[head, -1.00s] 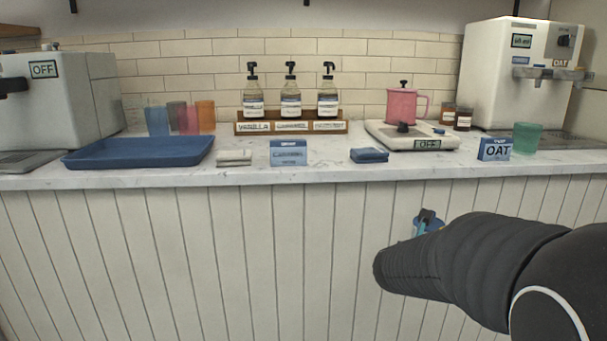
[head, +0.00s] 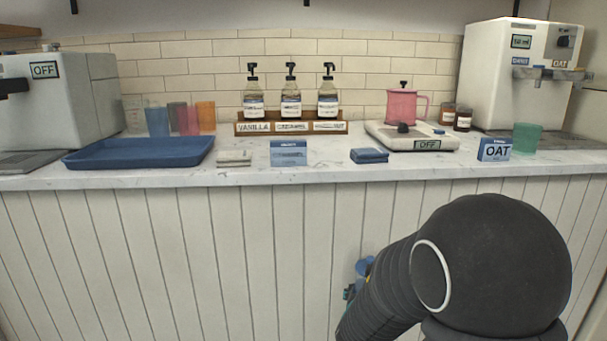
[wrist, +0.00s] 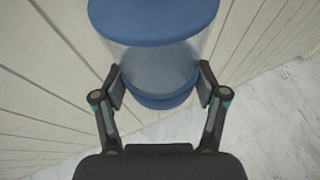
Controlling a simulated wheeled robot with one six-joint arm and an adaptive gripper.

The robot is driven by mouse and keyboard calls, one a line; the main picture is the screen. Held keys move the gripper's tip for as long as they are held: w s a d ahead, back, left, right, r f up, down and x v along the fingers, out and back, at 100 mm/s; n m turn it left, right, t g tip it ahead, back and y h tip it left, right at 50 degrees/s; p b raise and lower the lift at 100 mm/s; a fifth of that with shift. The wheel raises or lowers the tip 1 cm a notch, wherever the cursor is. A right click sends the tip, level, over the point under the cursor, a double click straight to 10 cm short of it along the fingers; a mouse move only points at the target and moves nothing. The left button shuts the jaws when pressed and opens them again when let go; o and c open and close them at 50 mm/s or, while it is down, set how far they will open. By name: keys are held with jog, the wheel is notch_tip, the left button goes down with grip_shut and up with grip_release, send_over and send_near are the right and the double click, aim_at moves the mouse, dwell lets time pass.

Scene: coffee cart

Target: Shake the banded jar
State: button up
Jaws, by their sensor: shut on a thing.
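The jar (wrist: 150,52) in the wrist view is clear, with a wide blue end and a blue band (wrist: 165,101) lower in the picture. My gripper (wrist: 160,84) is shut on its sides, with one finger pad at each side. In the head view a small blue part of the jar (head: 364,266) shows beside my dark arm, in front of the counter's panelled face and below the countertop. Most of the jar and my gripper are hidden there by the arm. Whether anything is inside the jar cannot be told.
Three pump bottles (head: 291,103) stand behind. The space before the panels is open at left.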

notch_tip(320, 180, down, 4)
jog(key=shift+r, duration=3.2)
notch_tip(320, 180, down, 6)
jog(key=shift+f, duration=0.15)
notch_tip(320, 180, up, 6)
jog(key=shift+r, duration=0.15)
notch_tip(320, 180, down, 6)
jog(key=shift+f, duration=0.15)
